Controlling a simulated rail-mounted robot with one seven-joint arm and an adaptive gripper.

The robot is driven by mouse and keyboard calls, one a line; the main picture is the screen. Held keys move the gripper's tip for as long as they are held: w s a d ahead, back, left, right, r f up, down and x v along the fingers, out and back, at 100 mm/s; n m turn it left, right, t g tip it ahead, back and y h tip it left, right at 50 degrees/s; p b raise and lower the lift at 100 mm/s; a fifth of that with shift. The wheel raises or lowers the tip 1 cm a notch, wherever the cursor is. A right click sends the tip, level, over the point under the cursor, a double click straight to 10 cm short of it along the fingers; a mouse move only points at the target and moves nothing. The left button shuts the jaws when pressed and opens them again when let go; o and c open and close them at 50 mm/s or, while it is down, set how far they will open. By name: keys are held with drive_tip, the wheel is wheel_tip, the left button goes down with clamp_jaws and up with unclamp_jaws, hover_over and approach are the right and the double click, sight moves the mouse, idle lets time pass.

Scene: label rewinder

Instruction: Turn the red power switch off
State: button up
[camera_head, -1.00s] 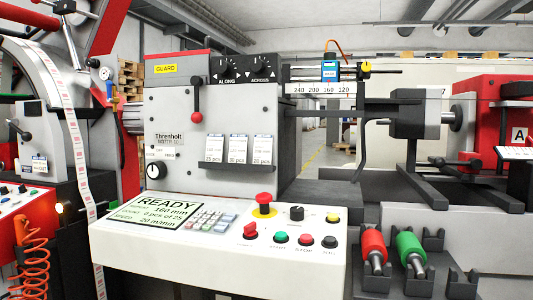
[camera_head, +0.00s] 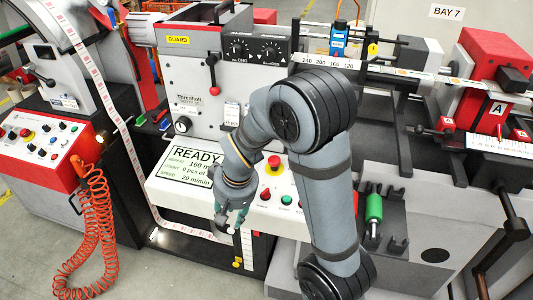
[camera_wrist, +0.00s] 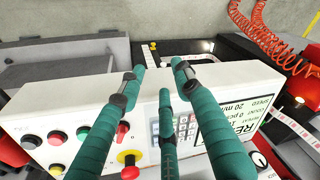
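The red power switch (camera_head: 265,195) is a small red handle on the white control panel (camera_head: 170,190), left of a green button; it also shows in the wrist view (camera_wrist: 123,132). My gripper (camera_head: 230,222) is in front of the panel's front edge, to the left of and lower in the picture than the switch. In the wrist view its teal fingers (camera_wrist: 157,70) are spread apart with nothing between them. They are apart from the switch. The switch's exact turn position is too small to tell.
A red emergency stop (camera_head: 274,163) on a yellow base sits just behind the switch. A green button (camera_head: 287,200) is beside it. The READY display (camera_head: 190,165) and keypad lie to the left. My arm hides the panel's right part. An orange coiled hose (camera_head: 95,230) hangs at the left.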

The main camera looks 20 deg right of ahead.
drive_tip(key=w+d+r+m+p, duration=0.35)
drive_tip(key=d+r+p, duration=0.2)
drive_tip(key=r, duration=0.35)
drive_tip(key=m+g+h+p, duration=0.1)
drive_tip(key=m+g+p, duration=0.15)
drive_tip(key=m, duration=0.75)
approach(266, 192)
drive_tip(key=shift+t, duration=0.25)
wheel_tip(266, 192, down, 8)
drive_tip(key=shift+f+p, duration=0.25)
drive_tip(key=shift+p, duration=0.5)
drive_tip(key=shift+c, duration=1.3)
clamp_jaws()
